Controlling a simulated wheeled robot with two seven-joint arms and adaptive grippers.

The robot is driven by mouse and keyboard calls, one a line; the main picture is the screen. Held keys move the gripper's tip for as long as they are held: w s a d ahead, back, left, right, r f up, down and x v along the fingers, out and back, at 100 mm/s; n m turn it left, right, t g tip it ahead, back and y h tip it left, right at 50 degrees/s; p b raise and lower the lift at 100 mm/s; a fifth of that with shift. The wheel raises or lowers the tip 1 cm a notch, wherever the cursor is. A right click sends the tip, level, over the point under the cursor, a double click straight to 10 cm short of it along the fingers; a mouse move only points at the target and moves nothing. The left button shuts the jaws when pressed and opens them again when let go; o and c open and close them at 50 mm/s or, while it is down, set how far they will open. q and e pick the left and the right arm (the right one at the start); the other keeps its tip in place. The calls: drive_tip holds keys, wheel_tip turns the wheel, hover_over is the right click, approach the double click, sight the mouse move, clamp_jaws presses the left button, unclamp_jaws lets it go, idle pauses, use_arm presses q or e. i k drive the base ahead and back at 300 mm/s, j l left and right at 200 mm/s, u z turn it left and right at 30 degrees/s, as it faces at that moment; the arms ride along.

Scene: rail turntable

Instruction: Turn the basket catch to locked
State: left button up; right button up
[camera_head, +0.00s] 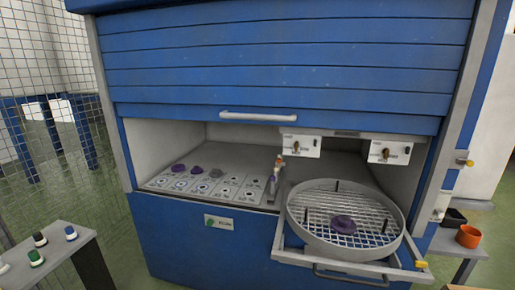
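A round grey wire basket (290,222) sits on a pulled-out frame at the right front of the blue cabinet. A purple piece (343,224) lies on its mesh. Two white plates, a left one (309,145) and a right one (399,152), hang under the shutter, each with a small brown knob and a dark mark. Their labels are too small to read, so I cannot tell which part is the basket catch or how it is set. A yellow tab (421,264) sits at the frame's right front corner. Neither gripper is in view.
The blue shutter (280,75) is partly raised above the opening. Purple and grey pieces lie on a marked panel (235,190) inside. A small upright lever (275,176) stands left of the basket. A side table (82,245) holds several small round items. An orange cup (468,236) stands at right.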

sight(420, 265)
drive_tip(key=l+z, duration=0.1)
drive_tip(key=z, duration=1.35)
